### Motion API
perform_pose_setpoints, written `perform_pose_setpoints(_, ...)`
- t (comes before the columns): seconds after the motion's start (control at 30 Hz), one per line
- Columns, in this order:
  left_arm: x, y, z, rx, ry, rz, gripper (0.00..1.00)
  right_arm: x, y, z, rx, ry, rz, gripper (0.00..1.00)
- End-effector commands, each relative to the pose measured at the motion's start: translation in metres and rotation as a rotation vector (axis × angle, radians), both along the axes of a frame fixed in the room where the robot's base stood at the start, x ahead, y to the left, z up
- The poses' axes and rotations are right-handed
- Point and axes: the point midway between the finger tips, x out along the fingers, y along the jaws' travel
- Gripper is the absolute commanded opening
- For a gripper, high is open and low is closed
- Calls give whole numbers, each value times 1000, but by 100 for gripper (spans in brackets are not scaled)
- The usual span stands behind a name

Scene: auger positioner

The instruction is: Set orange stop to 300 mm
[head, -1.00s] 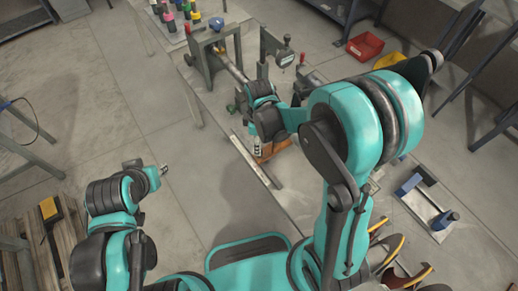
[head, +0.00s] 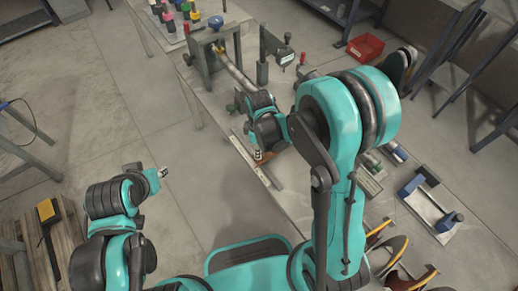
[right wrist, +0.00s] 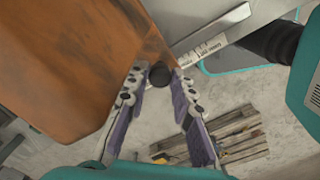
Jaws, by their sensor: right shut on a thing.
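The orange stop (right wrist: 80,60) fills the left of the right wrist view. In the head view only a small part of the orange stop (head: 264,162) shows beneath my right gripper (head: 258,154). A round black knob (right wrist: 159,75) sits at the stop's edge. My right gripper (right wrist: 160,80) has its fingertips on either side of this knob and is shut on it. A metal rail with a printed scale (right wrist: 203,48) runs beside the stop; its figures are too small to read. My left gripper (head: 162,172) is away at the left, and its jaws are too small to judge.
The bench (head: 296,205) also carries a metal frame with a long bar (head: 235,73) and a gauge (head: 285,57). Colored bottles (head: 195,15) stand at the back. A red bin (head: 366,46) lies at the right. A pallet (right wrist: 240,135) is on the floor.

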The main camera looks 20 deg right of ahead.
Motion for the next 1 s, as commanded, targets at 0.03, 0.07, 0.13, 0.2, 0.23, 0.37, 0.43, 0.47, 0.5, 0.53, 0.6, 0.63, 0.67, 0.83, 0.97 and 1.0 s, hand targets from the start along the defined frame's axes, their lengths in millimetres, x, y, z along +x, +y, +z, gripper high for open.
perform_pose_setpoints(0.03, 0, 0, 0, 0, 0, 0, 30, 1, 0, 0, 0, 0, 0, 0)
perform_pose_setpoints(0.07, 0, 0, 0, 0, 0, 0, 30, 2, 1, 0, 0, 0, 0, 0)
perform_pose_setpoints(0.13, 0, 0, -1, 0, 0, 0, 30, 8, 3, 0, 0, -1, 1, 0)
perform_pose_setpoints(0.2, 0, 0, -2, 0, 0, 0, 30, 17, 6, -1, 0, -1, 1, 0)
perform_pose_setpoints(0.23, 0, 0, -2, 0, 0, 0, 30, 22, 8, -1, 0, -1, 1, 0)
perform_pose_setpoints(0.37, 0, 0, -5, 0, 0, 0, 30, 50, 18, -1, 1, -3, 1, 0)
perform_pose_setpoints(0.43, 0, 0, -5, 0, 0, 0, 30, 66, 24, -1, 1, -3, 1, 0)
perform_pose_setpoints(0.47, 0, 0, -6, 0, 0, 0, 30, 74, 27, -1, 1, -3, 1, 0)
perform_pose_setpoints(0.5, 0, 0, -6, 0, 0, 0, 30, 83, 30, -1, 1, -3, 1, 0)
perform_pose_setpoints(0.53, 0, 0, -6, 0, 0, 0, 30, 89, 32, -1, 1, -3, 1, 0)
perform_pose_setpoints(0.6, 0, 0, -6, 0, 0, 0, 30, 104, 38, 0, 1, -3, 1, 0)
perform_pose_setpoints(0.63, 0, 0, -6, 0, 0, 0, 30, 109, 40, 0, 1, -3, 1, 0)
perform_pose_setpoints(0.67, 0, 0, -6, 0, 0, 0, 30, 115, 42, 0, 1, -3, 1, 0)
perform_pose_setpoints(0.83, 0, 0, -6, 0, 0, 0, 30, 137, 50, 0, 1, -3, 0, 0)
perform_pose_setpoints(0.97, 0, 0, -6, 0, 0, 0, 30, 144, 53, 0, 1, -3, 0, 0)
perform_pose_setpoints(1.0, 0, 0, -6, 0, 0, 0, 30, 146, 53, 0, 1, -3, 0, 0)
